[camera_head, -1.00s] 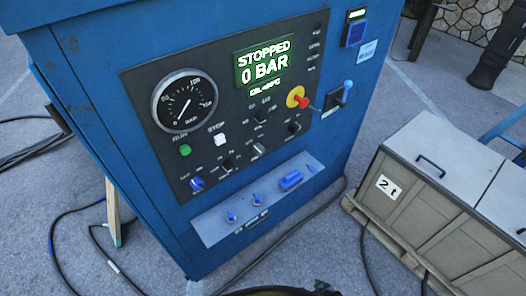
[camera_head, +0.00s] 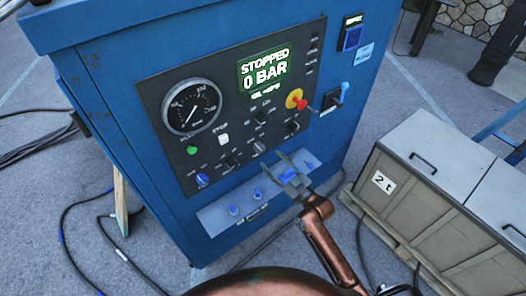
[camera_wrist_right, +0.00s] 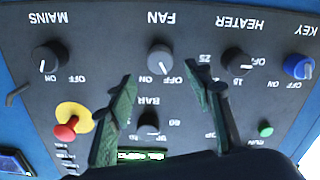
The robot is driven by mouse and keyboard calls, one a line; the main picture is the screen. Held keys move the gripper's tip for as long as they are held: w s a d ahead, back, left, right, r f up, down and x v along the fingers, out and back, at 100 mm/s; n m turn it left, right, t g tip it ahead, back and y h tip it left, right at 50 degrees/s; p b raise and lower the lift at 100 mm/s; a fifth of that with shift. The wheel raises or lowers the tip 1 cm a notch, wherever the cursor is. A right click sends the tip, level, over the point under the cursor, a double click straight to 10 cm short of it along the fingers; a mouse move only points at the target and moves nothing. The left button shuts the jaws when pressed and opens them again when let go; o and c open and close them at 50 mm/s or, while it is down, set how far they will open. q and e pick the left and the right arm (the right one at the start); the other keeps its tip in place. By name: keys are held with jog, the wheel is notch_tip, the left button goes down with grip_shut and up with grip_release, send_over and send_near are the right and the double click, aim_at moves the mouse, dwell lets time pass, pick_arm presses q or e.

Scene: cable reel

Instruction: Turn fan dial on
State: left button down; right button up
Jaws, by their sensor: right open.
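The fan dial (camera_wrist_right: 160,59) is a light grey knob under the label FAN, upside down in the right wrist view. Its white pointer line appears to point toward the OFF side. In the head view it is the pale knob (camera_head: 258,148) in the dial row. My right gripper (camera_wrist_right: 165,80) is open and empty, its two fingers spread to either side below the fan dial in the wrist view. I see no contact with the knob. In the head view this gripper (camera_head: 291,172) is in front of the lower panel strip. My left gripper is out of view.
The mains dial (camera_wrist_right: 48,61), heater dial (camera_wrist_right: 237,62) and blue key switch (camera_wrist_right: 298,66) flank the fan dial. A red-yellow emergency stop (camera_wrist_right: 71,121) is near one finger. The display (camera_head: 264,73) reads STOPPED, 0 BAR. A grey crate (camera_head: 420,200) stands at right.

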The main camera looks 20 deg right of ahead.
aim_at(262, 151)
jog(key=x, duration=0.7)
jog(key=shift+f, duration=0.2)
jog(key=shift+s, duration=0.1)
jog(key=shift+c, duration=0.3)
jog(key=c, duration=1.1)
